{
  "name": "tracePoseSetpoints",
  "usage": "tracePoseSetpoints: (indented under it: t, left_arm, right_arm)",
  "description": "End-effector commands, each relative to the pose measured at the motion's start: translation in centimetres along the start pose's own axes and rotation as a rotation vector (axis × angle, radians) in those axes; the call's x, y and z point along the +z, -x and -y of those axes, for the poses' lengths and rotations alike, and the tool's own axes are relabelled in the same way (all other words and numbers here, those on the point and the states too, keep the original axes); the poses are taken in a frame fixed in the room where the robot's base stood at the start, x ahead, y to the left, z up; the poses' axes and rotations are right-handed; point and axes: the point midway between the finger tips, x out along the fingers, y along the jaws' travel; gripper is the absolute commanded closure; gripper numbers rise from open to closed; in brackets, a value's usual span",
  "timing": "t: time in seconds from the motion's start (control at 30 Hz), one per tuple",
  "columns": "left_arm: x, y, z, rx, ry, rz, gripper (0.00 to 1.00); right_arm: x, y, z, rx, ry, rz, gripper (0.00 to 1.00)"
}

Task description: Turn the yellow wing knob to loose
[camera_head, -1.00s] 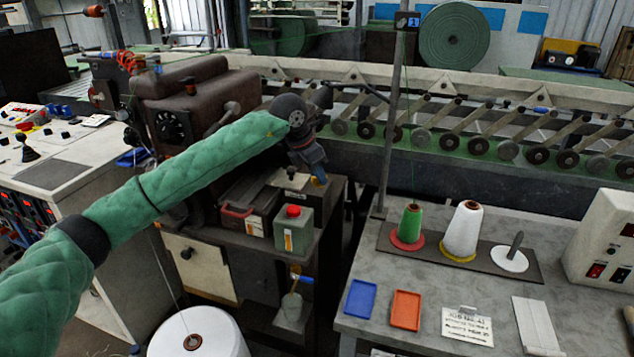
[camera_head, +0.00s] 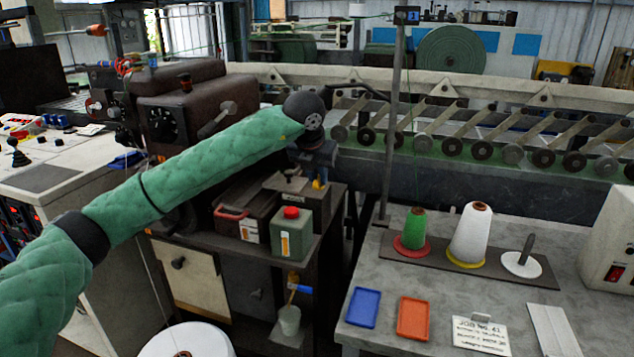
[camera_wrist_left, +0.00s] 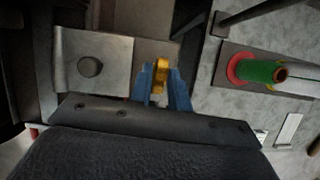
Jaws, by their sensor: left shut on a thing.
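The yellow wing knob (camera_wrist_left: 161,75) shows in the left wrist view, upright between the blue fingers of my left gripper (camera_wrist_left: 164,88). The fingers are shut on it, one at each side. In the head view my left gripper (camera_head: 320,178) points down above the right side of the dark machine stand, beside a grey metal plate. There the knob is mostly hidden by the fingers and wrist. The plate with a round dark bolt (camera_wrist_left: 90,66) lies left of the knob in the wrist view. My right gripper is not in view.
A green can with a red cap (camera_head: 291,232) stands just below and left of the gripper. A thin upright pole (camera_head: 393,130) rises to its right. The grey table (camera_head: 460,270) carries thread cones and small trays. Rollers line the machine behind.

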Motion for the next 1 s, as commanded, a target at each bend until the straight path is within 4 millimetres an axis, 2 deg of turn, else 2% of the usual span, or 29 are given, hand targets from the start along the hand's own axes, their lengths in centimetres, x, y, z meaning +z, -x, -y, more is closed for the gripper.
tracePoseSetpoints:
  t: [0.7, 0.73, 0.8, 1.0]
  left_arm:
    - [-0.04, -0.06, 0.05, 0.028, 0.067, -0.003, 1.00]
    - [-0.05, -0.06, 0.05, 0.028, 0.067, -0.003, 0.82]
    - [-0.05, -0.06, 0.05, 0.028, 0.067, -0.003, 0.69]
    - [-0.05, -0.06, 0.06, 0.027, 0.066, -0.003, 0.66]
  right_arm:
    - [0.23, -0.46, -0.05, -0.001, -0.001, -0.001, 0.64]
    - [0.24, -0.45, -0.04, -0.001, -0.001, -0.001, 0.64]
    - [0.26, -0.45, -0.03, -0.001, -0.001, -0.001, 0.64]
    - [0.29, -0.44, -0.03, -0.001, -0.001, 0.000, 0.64]
